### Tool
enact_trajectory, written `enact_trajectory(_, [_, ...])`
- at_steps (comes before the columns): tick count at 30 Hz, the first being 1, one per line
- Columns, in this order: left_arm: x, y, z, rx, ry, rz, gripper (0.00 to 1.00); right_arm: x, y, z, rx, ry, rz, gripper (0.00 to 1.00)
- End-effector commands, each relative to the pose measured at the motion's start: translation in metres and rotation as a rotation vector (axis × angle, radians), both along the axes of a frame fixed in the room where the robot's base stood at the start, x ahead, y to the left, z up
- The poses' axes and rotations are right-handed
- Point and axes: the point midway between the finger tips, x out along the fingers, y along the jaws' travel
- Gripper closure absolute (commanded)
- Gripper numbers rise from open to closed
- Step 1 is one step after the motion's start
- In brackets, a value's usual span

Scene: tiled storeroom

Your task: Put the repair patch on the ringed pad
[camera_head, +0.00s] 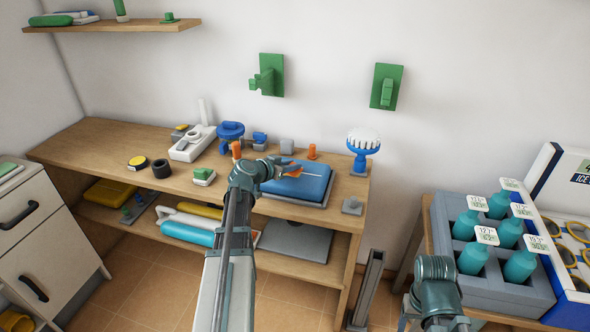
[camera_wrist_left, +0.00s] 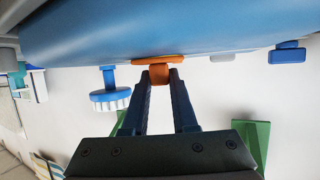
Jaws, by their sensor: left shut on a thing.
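My left gripper (camera_head: 278,166) reaches over the blue pad (camera_head: 306,183) on its grey base at the right of the bench. In the left wrist view the gripper (camera_wrist_left: 160,80) is shut on the orange knob of the repair patch (camera_wrist_left: 158,61). The patch's flat orange plate lies against or very close to the blue pad (camera_wrist_left: 220,32); I cannot tell if it touches. In the head view the patch (camera_head: 291,168) is partly hidden by my gripper. A ring is hard to make out; a thin pale line shows beside the patch. My right arm shows at the lower right, its fingers out of view.
A blue brush with white bristles (camera_head: 362,142) stands behind the pad at the right. An orange peg (camera_head: 312,151) and a grey block (camera_head: 286,145) stand behind it. A grey crate with several teal bottles (camera_head: 471,258) is at the right.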

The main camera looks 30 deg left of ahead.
Motion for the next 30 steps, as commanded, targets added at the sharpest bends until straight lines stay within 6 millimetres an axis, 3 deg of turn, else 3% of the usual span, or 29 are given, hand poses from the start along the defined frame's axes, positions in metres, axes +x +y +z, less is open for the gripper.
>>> enact_trajectory(8, [0.0,0.0,-0.003,0.0,0.0,0.0,1.0,0.0,0.0,-0.003,0.0,0.0,0.0,0.34])
enact_trajectory(9, [0.0,0.0,-0.002,0.0,0.0,0.0,0.69,0.0,0.0,-0.002,0.0,0.0,0.0,0.34])
enact_trajectory(13, [0.0,0.0,-0.002,0.0,0.0,0.001,0.45,0.0,0.0,-0.002,0.0,0.0,0.0,0.34])
enact_trajectory(24, [0.0,0.0,0.003,0.0,0.0,0.001,0.44,0.0,0.0,0.003,0.0,0.0,0.0,0.34])
enact_trajectory(30, [-0.032,0.003,0.018,0.0,0.0,0.003,0.44,0.0,0.0,0.018,0.0,0.0,0.0,0.34])
